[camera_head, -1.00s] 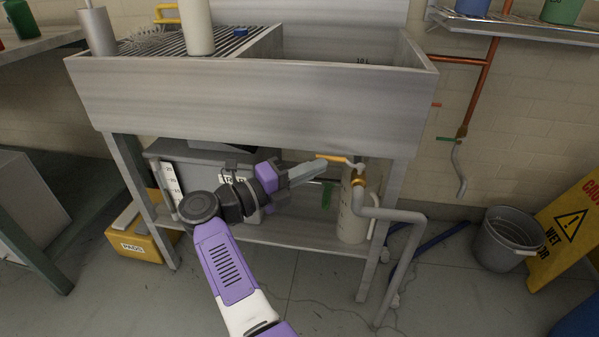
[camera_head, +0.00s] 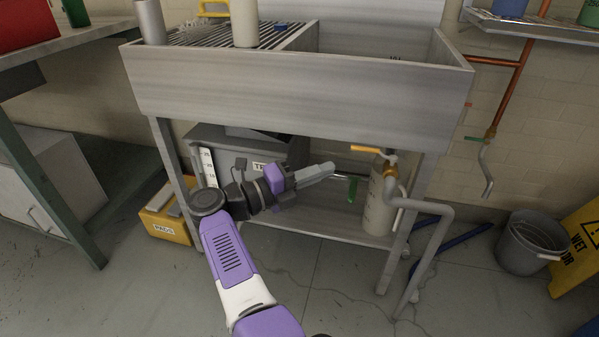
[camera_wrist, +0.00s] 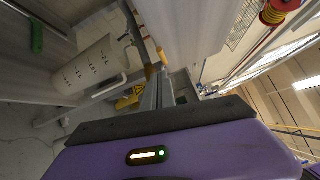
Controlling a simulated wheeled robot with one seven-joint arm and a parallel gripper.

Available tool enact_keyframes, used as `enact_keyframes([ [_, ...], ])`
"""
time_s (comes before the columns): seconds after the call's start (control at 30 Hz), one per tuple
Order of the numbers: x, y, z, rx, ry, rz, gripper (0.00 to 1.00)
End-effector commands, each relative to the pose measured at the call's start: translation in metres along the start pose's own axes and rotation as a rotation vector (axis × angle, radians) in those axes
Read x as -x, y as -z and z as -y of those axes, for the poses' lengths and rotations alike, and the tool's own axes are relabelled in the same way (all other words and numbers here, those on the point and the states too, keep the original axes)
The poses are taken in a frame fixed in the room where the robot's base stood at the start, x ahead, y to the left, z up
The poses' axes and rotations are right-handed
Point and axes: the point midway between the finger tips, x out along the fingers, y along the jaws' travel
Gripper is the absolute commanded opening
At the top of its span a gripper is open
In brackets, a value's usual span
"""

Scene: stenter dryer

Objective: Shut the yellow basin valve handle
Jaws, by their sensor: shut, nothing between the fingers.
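The yellow valve handle (camera_head: 366,149) is under the right part of the basin (camera_head: 300,85). It points left, roughly level, from a brass valve body (camera_head: 391,172) on a grey pipe. My gripper (camera_head: 331,168) is shut and empty. In the head view its fingertips are left of the handle and slightly lower, with a visible gap.
A white graduated container (camera_head: 379,208) stands on the lower shelf beside the valve. A green handle (camera_head: 352,189) hangs left of it. A basin leg (camera_head: 405,225) and grey drain pipe (camera_head: 425,250) are at right. A grey bucket (camera_head: 532,242) stands farther right.

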Motion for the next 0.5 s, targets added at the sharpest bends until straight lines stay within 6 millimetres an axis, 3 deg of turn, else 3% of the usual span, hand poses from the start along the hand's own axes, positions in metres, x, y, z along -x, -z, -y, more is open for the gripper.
enact_keyframes([
  [0.2,0.023,-0.012,-0.005,0.0,-0.001,0.0,0.0],
  [0.5,0.039,-0.021,-0.006,0.0,-0.001,0.0,0.0],
])
